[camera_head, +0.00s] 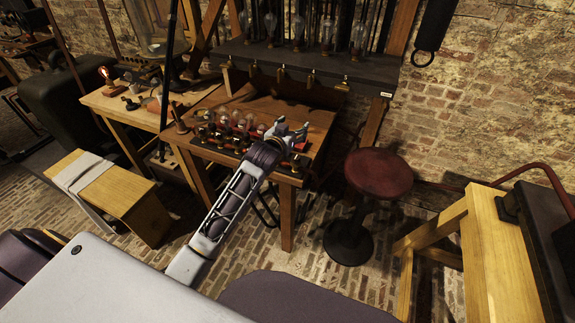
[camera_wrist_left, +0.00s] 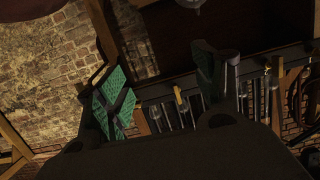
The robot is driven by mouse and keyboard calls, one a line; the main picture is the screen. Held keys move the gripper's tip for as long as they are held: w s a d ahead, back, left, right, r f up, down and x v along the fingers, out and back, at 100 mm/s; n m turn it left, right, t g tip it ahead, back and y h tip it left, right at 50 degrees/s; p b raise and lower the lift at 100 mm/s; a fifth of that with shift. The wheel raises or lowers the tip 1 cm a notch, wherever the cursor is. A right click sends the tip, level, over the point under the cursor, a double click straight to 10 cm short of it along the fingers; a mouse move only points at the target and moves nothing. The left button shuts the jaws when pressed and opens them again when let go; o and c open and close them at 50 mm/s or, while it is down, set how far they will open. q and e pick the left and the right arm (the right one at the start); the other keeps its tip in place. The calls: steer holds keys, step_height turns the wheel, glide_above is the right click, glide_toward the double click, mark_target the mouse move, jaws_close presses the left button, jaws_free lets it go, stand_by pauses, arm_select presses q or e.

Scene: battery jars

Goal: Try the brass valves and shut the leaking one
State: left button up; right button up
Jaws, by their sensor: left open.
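Several small brass valves (camera_head: 281,74) hang in a row along the front edge of the dark shelf (camera_head: 390,75). Glass jars (camera_head: 298,30) stand on the shelf above them. In the left wrist view a yellowish brass valve (camera_wrist_left: 178,97) shows between the fingers but farther off, and another (camera_wrist_left: 267,68) is to the right. My left gripper (camera_head: 289,132) is over the right part of the wooden bench, below and in front of the valves. In the wrist view its green-padded fingers (camera_wrist_left: 162,84) are wide apart with nothing between them. I cannot tell which valve leaks.
The wooden bench (camera_head: 255,105) carries several glass bulbs (camera_head: 238,120) near its front edge. A round red stool (camera_head: 379,173) stands to its right. A yellow wooden table (camera_head: 505,265) is at the lower right. A wooden box (camera_head: 120,200) is at left. Brick floor lies between.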

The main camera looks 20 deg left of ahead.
arm_select(q)
steer(key=s+f+g, duration=0.1)
steer(key=s+f, duration=0.1)
steer(key=f, duration=0.1)
steer(key=s+f+g, duration=0.1)
steer(key=s+f, duration=0.1)
steer(key=f, duration=0.2)
steer(key=s+f+g, duration=0.1)
steer(key=s+f, duration=0.2)
steer(key=f, duration=0.1)
steer(key=shift+s+d+g, duration=0.1)
steer(key=shift+d+g, duration=0.2)
steer(key=shift+d, duration=0.1)
stand_by(0.3)
